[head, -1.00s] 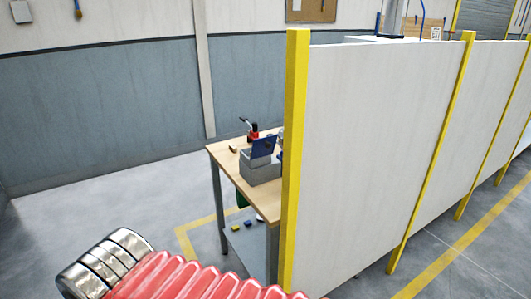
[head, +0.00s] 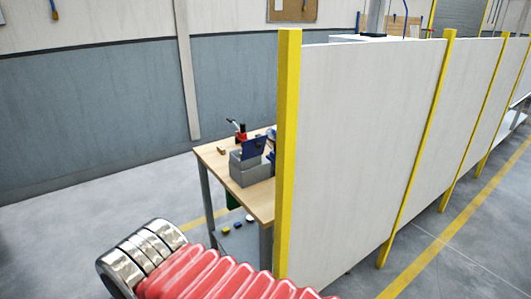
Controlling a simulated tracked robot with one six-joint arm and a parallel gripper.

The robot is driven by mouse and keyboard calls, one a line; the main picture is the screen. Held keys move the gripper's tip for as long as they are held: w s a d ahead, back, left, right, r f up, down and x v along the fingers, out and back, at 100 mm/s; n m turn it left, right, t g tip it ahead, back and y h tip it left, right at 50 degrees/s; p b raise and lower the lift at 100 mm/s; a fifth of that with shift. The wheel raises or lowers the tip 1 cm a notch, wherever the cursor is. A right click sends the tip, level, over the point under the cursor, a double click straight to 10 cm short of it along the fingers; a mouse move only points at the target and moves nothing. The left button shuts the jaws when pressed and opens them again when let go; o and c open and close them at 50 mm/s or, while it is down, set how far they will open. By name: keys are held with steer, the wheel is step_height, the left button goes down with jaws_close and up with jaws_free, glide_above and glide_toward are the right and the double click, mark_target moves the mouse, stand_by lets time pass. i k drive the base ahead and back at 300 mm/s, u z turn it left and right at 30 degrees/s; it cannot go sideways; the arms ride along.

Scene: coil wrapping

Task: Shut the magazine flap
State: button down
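A grey box (head: 247,175), which looks like the magazine, sits on a wooden-topped bench (head: 262,208) in the head view. A dark blue panel (head: 254,148), which looks like its flap, stands up tilted at the top of the box, so it appears open. The right side of the box and bench is hidden behind a partition. My gripper is not in view. Only a red ribbed sleeve and metal rings of my arm show at the bottom, apart from the box and in front of the bench.
A white partition (head: 360,150) with yellow posts (head: 287,150) stands close on the right and cuts off the bench. A red and black tool (head: 240,133) and a small brown block (head: 222,150) lie behind the box. Open floor (head: 60,240) lies to the left.

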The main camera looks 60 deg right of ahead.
mark_target(253, 147)
steer(key=z, duration=0.05)
steer(key=i, duration=1)
